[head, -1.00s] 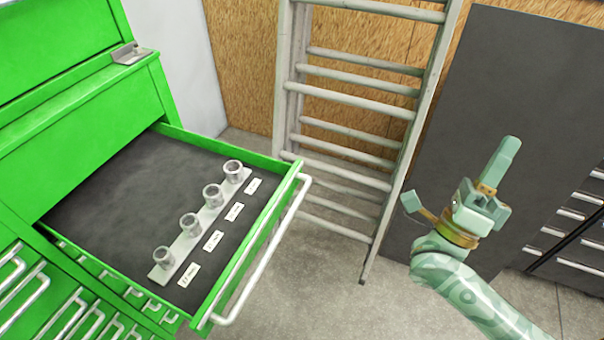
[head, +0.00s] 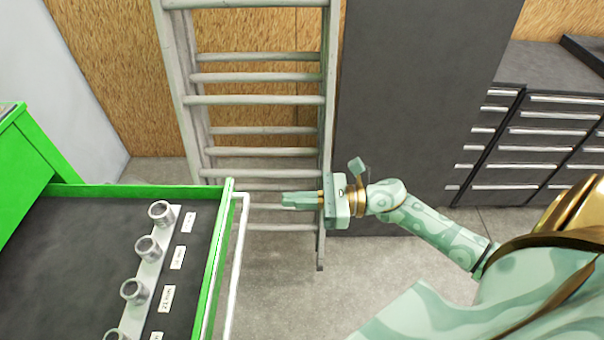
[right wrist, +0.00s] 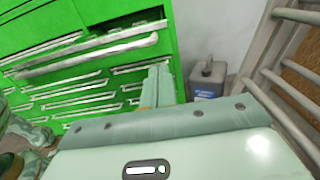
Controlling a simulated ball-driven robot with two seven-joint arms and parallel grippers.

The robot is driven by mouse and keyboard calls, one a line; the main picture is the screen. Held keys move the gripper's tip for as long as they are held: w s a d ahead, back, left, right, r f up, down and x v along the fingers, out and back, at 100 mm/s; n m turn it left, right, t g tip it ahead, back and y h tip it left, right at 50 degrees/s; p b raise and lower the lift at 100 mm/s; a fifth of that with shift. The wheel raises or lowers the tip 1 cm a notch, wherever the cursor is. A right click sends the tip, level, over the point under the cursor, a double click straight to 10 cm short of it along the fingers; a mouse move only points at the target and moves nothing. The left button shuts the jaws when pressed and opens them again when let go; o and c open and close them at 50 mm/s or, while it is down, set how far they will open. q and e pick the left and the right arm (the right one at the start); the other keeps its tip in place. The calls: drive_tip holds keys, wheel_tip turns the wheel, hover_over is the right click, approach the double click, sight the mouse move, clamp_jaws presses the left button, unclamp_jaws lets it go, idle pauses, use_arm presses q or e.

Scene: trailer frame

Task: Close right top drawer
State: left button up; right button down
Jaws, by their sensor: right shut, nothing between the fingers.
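The open top drawer (head: 214,262) of the green cabinet is pulled out at the lower left of the head view. Its pale bar handle (head: 237,262) runs along the front on the right side. Inside, several metal sockets stand on a light strip beside white labels. My right gripper (head: 284,201) is shut and empty, its fingers pointing left towards the handle's far end with a small gap in the picture. In the right wrist view the shut fingers (right wrist: 157,84) point at green drawer fronts with pale handles. My left gripper is not in view.
A grey ladder (head: 256,100) leans behind my right gripper. A tall dark panel (head: 420,110) and dark drawer units (head: 540,150) stand to the right. A grey canister (right wrist: 208,78) stands beside the cabinet in the right wrist view. The floor in front of the drawer is clear.

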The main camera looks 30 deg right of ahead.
sight(234, 200)
drive_tip(key=x, duration=0.9)
drive_tip(key=shift+w+a+p, duration=0.15)
drive_tip(key=shift+a+p, duration=0.05)
drive_tip(key=shift+p, duration=0.2)
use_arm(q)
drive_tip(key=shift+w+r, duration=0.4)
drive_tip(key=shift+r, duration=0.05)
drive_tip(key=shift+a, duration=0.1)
use_arm(e)
drive_tip(key=shift+a, duration=0.1)
